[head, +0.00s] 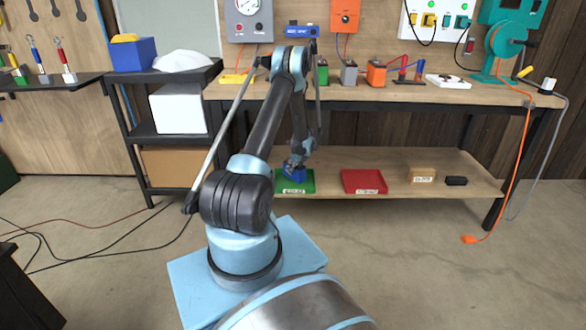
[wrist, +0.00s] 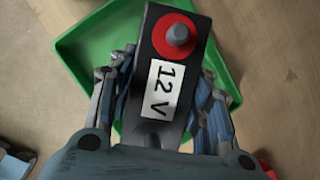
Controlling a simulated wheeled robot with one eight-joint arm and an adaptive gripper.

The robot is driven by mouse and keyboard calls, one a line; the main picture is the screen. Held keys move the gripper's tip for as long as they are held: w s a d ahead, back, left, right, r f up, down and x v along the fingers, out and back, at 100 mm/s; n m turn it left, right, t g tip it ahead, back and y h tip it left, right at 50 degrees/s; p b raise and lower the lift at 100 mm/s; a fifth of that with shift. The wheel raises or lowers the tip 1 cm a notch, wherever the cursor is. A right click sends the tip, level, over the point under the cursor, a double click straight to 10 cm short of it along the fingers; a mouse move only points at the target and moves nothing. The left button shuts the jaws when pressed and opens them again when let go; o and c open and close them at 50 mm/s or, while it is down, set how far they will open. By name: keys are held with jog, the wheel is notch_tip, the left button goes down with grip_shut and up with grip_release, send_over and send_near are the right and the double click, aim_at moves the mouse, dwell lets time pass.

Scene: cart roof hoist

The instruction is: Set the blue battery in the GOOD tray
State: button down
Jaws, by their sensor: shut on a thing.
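The blue battery (head: 297,175) is in my gripper (head: 296,163), at the green tray on the low shelf. In the wrist view the battery (wrist: 168,125) shows its dark top, a red ring with a grey terminal and a white "12 V" label. The gripper fingers (wrist: 165,95) are shut on its two sides. The green tray (head: 306,188) has a white label on its front, too small to read. In the wrist view the tray (wrist: 82,45) lies under the battery, which is turned slightly against it. I cannot tell whether the battery touches the tray floor.
A red tray (head: 363,182) stands to the right on the same shelf (head: 450,160), then a small cardboard box (head: 422,174) and a black object (head: 456,181). The workbench top (head: 440,93) overhangs the shelf. An orange cable (head: 518,150) hangs at the right.

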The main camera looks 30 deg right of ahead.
aim_at(294, 173)
jog(key=shift+f, duration=1.75)
jog(key=c, duration=0.8)
grip_release()
jog(key=shift+f, duration=0.1)
jog(key=shift+c, duration=0.2)
jog(key=v, duration=1.2)
jog(key=shift+s, duration=0.1)
